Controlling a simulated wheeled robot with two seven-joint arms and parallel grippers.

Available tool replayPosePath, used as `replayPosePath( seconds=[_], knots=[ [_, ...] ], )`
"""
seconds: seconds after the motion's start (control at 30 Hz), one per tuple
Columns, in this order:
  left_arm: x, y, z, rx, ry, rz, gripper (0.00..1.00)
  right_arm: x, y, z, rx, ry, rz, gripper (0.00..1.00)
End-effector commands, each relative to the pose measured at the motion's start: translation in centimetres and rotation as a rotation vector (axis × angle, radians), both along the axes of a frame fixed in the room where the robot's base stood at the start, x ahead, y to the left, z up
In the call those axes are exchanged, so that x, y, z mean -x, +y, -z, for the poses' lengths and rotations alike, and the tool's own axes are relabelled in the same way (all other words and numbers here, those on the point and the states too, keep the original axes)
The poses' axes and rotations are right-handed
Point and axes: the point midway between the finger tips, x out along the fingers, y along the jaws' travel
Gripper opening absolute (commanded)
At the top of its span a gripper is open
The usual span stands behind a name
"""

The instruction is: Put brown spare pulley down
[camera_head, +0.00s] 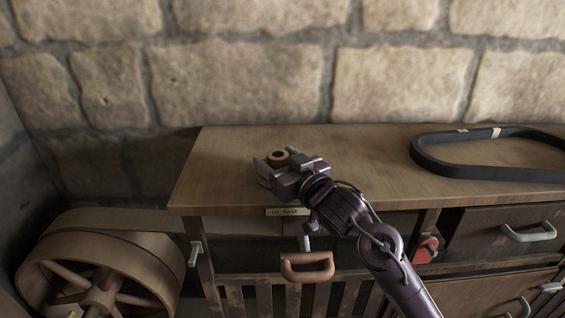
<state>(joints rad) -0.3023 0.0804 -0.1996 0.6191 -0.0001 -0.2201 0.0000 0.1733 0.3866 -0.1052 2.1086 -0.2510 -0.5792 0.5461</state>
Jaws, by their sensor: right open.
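The brown spare pulley (278,156) is a small round piece with a dark centre hole. It is at the left part of the wooden bench top (228,160). My right gripper (273,162) reaches over the bench from the front, with its fingers open and spread around the pulley. The pulley's lower part is partly hidden by the gripper, so I cannot tell for sure whether it touches the fingers. My left gripper is not in view.
A black belt loop (430,166) lies at the bench's right. A large spoked wheel with a belt (103,262) stands at the lower left. A reddish-brown handle (307,267) hangs below the front edge. Drawers (505,228) are at the right. The middle of the top is clear.

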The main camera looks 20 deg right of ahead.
Motion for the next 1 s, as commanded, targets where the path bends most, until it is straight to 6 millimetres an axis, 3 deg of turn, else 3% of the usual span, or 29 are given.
replayPosePath(
  seconds=[0.17,0.6,0.8,1.0],
  knots=[
    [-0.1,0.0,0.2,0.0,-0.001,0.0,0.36,1.4,-0.4,-0.1,0.0,0.0,0.0,0.63],
    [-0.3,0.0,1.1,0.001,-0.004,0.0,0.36,9.8,-2.7,-0.1,0.001,0.001,0.001,0.63],
    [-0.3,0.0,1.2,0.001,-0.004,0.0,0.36,11.3,-3.1,-0.2,0.001,0.0,0.0,0.63],
    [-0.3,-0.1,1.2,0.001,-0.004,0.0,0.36,11.6,-3.2,-0.3,0.0,-0.001,0.0,0.63]
  ],
)
